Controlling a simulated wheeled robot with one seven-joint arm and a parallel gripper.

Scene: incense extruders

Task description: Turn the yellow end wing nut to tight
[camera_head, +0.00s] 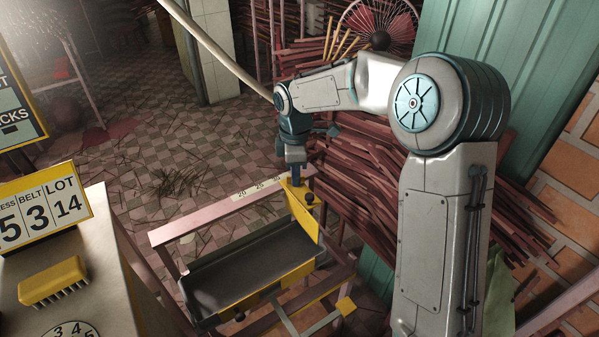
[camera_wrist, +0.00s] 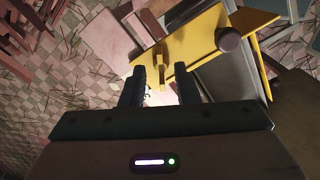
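The yellow end plate (camera_head: 303,216) stands at the far right end of the tray frame in the head view. It fills the upper middle of the wrist view (camera_wrist: 195,45). A small upright yellow piece (camera_wrist: 160,58), which looks like the wing nut, sticks out from the plate in the wrist view. My gripper (camera_wrist: 160,78) is open, its two dark fingers apart. The yellow piece lies just beyond the fingertips, roughly in line with the gap. I see no contact. In the head view my gripper (camera_head: 298,180) is at the top of the plate and hides the nut.
A dark round knob (camera_wrist: 229,39) sits on the plate, right of the fingers. A grey trough (camera_head: 250,265) lies in the frame below a pink rail with number marks (camera_head: 215,208). Bundles of reddish sticks (camera_head: 375,180) lie behind. A counter with a yellow brush (camera_head: 53,281) is at left.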

